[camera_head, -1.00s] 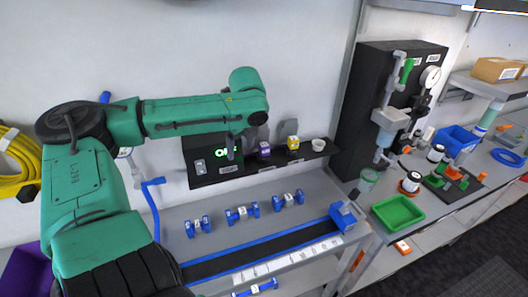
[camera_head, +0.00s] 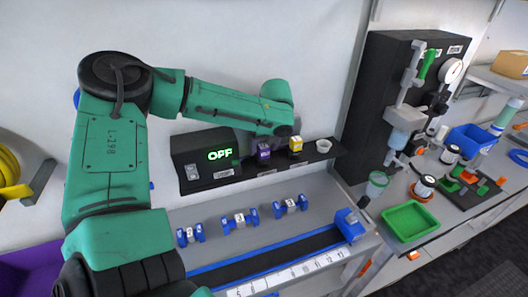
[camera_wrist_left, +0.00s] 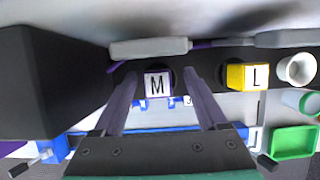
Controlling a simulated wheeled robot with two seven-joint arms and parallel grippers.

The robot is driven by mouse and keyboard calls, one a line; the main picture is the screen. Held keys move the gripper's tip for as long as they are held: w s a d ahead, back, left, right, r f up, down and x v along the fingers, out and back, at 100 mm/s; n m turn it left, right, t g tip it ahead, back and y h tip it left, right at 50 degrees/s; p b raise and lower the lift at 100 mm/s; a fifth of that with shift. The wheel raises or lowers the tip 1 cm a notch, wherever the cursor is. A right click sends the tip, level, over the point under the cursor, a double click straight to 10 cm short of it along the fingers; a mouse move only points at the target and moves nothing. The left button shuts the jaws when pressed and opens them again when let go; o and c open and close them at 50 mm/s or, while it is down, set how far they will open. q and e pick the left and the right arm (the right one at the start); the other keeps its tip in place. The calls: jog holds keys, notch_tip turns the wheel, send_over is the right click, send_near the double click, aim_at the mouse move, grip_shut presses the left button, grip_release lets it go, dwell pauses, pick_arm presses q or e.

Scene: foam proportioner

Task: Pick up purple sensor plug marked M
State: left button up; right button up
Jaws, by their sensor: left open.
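The purple plug marked M (camera_wrist_left: 158,85) stands on the dark shelf. It also shows in the head view (camera_head: 264,150), beside the yellow plug. My left gripper (camera_wrist_left: 160,74) is open, with its two dark fingers on either side of the purple plug in the left wrist view. Gaps show between the fingers and the plug, and nothing is held. In the head view the green arm hides most of this gripper. My right gripper is in neither view.
A yellow plug marked L (camera_wrist_left: 246,76) and a white cup (camera_head: 323,146) stand to the right on the shelf (camera_head: 248,173). A black box with a green OFF display (camera_head: 220,154) is at left. Grey cables (camera_wrist_left: 150,47) lie behind the plugs. Blue carriers (camera_head: 239,219) sit below.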

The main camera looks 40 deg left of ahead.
pick_arm(q)
jog(key=shift+s+a+f, duration=0.1)
jog(key=shift+f, duration=0.3)
jog(key=shift+s, duration=0.1)
jog(key=shift+r, duration=0.1)
jog(key=c, duration=0.4)
grip_shut()
